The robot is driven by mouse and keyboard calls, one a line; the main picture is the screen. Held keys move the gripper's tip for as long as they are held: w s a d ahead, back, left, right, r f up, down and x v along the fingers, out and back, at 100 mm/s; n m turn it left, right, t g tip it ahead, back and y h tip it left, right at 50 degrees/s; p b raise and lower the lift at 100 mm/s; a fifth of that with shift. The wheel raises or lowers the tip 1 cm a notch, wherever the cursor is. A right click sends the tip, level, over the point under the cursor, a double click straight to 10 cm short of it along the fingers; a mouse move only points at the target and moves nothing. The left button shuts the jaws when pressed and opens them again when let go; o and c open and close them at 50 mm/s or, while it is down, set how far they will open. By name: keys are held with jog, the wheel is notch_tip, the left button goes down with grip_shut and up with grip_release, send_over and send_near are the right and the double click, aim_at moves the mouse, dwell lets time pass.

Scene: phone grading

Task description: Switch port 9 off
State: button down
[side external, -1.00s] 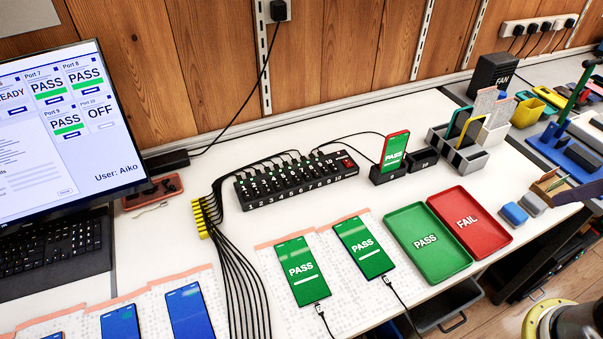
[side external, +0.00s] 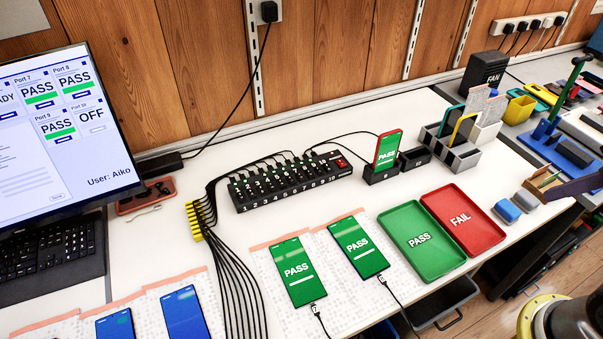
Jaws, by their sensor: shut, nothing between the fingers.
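The black numbered port hub (side external: 292,184) lies on the white bench, with a row of small switches and cables along it and a red switch at its right end. The port 9 label is near the right end of its front edge; the position of its small switch is too small to tell. The monitor (side external: 62,122) shows Port 9 with PASS and a green bar, and Port 10 OFF. A phone (side external: 387,150) with a green PASS screen stands upright in a black dock (side external: 381,173) right of the hub. My gripper is not in view.
Two phones with green PASS screens (side external: 293,271) lie on mats in front of the hub. Black cables fan from a yellow strip (side external: 195,221). A green PASS tray (side external: 421,238) and a red FAIL tray (side external: 463,219) lie to the right. An empty black dock (side external: 414,159) stands beside the phone.

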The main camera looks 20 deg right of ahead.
jog(key=w+r+n+t, duration=0.45)
jog(key=w+r, duration=0.65)
jog(key=w, duration=0.4)
jog(key=w+a+f+n+y, duration=0.1)
jog(key=w+a+n, duration=0.1)
jog(key=w, duration=0.7)
jog(key=w+a+n, duration=0.2)
jog(key=w+a, duration=0.1)
jog(key=w, duration=0.6)
jog(key=w+a+f+n, duration=0.2)
jog(key=w+a+f, duration=0.4)
jog(key=w+f, duration=0.65)
jog(key=a+f+g, duration=0.2)
jog(key=a+f, duration=0.2)
jog(key=f, duration=1)
jog(key=shift+f+g+y, duration=0.35)
jog(key=shift+y, duration=0.05)
jog(key=shift+w+f+n, duration=0.1)
jog(key=shift+n, duration=0.15)
